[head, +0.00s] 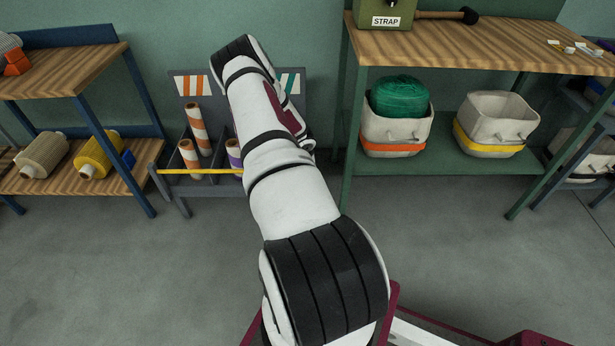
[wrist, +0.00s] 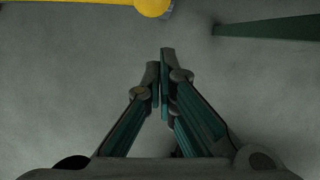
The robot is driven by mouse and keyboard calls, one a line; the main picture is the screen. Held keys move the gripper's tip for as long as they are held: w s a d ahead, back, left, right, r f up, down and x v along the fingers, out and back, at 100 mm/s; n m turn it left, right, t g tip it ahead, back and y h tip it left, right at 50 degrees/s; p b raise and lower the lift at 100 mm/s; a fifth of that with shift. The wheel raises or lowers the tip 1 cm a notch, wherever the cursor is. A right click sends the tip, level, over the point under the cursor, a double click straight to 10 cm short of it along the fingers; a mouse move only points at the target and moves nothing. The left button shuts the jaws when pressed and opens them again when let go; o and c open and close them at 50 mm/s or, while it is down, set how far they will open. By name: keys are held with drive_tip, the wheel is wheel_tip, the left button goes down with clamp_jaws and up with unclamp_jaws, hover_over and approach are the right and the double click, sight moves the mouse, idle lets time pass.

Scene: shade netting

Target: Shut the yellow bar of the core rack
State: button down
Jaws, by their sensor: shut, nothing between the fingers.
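The core rack (head: 178,193) is a grey rack against the wall, with striped and purple cores standing in its slots. Its yellow bar (head: 205,171) runs level across the front from the left post. The bar's right part is hidden behind my arm, so its latching cannot be told in the head view. In the wrist view the yellow bar (wrist: 85,2) crosses the top left and finishes in a round yellow end beside a small grey piece. My gripper (wrist: 163,62) is shut and empty, apart from the bar, below its round end in the picture. The head view hides my gripper behind the arm.
A green bench (head: 440,165) with bins stands right of the rack; its green leg (wrist: 270,27) shows in the wrist view. A blue-legged wooden shelf (head: 85,180) with spools stands close on the left. The grey floor in front is clear.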

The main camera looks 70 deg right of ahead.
drive_tip(key=p+v, duration=0.3)
drive_tip(key=v, duration=0.7)
drive_tip(key=shift+s+a, duration=0.2)
drive_tip(key=shift+a, duration=0.2)
